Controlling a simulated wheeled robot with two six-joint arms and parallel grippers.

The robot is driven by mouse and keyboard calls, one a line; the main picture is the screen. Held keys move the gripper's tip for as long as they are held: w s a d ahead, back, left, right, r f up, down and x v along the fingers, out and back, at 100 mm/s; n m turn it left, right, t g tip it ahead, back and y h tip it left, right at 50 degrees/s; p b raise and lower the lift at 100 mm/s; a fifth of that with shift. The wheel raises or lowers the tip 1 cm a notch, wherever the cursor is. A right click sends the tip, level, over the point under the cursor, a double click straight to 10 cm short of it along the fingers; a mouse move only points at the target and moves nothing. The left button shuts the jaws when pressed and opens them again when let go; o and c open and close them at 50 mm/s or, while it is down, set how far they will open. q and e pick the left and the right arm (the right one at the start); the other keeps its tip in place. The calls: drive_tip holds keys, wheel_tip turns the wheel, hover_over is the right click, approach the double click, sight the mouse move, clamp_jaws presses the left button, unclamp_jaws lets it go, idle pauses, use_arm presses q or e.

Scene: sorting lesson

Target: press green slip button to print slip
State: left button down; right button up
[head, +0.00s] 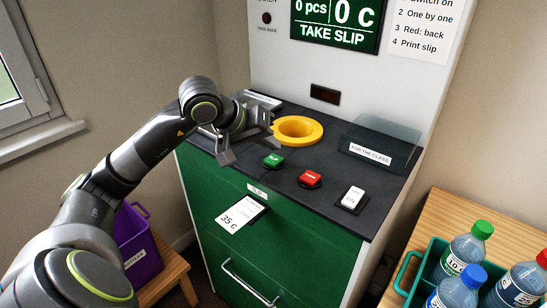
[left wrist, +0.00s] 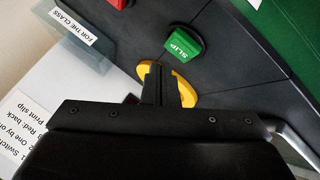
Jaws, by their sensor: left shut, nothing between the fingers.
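The green slip button (head: 273,161) sits on the dark top of the machine, in front of the yellow ring. It also shows in the left wrist view (left wrist: 182,43), marked "SLIP". My left gripper (head: 270,127) is shut and empty, beside the yellow ring (head: 312,140) and behind and left of the button, apart from it. In the left wrist view its closed fingers (left wrist: 154,72) overlap the ring. A white slip (head: 238,216) reading "35 C" hangs from the slot on the green front. The display (head: 337,22) reads "0 pcs", "0 C" and "TAKE SLIP". My right gripper is not in view.
A red button (head: 310,178) and a white switch (head: 353,198) lie to the right of the green button. A clear tray marked "FOR THE CLASS" (head: 372,153) stands behind them. A teal crate with bottles (head: 408,270) is at right, a purple bin (head: 138,240) at left.

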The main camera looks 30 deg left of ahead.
sight(269, 160)
use_arm(q)
drive_tip(key=shift+r+p, duration=0.65)
drive_tip(key=shift+r, duration=1.5)
